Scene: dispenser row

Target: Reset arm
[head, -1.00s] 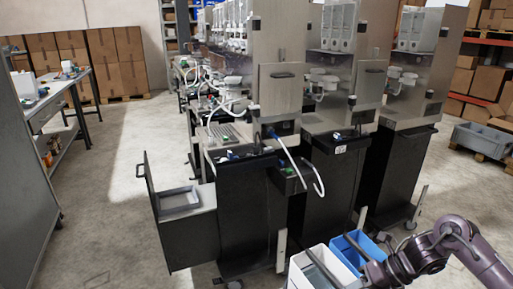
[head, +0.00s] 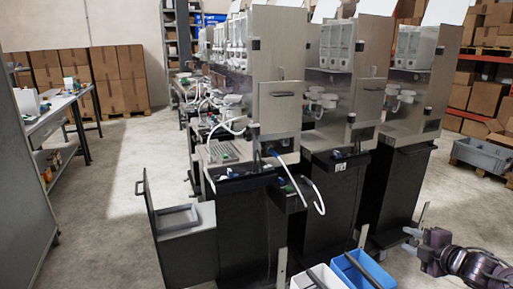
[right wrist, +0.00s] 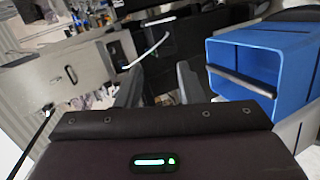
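My right gripper (head: 411,240) is at the lower right of the head view, beside the dark base of the nearest right dispenser and right of the blue bin. Its two fingers point left and stand apart, with nothing between them. The right wrist view also shows the gripper (right wrist: 159,88) open and empty, with the blue bin to the right of the fingers. My left arm and gripper are not in view.
The blue bin (head: 347,274) and white bin (head: 296,281) stand at the bottom of the head view, a dark bar over each. An open drawer (head: 200,225) juts out left of the dispensers. Clear floor (head: 105,220) lies farther left. A grey crate (head: 484,156) is at right.

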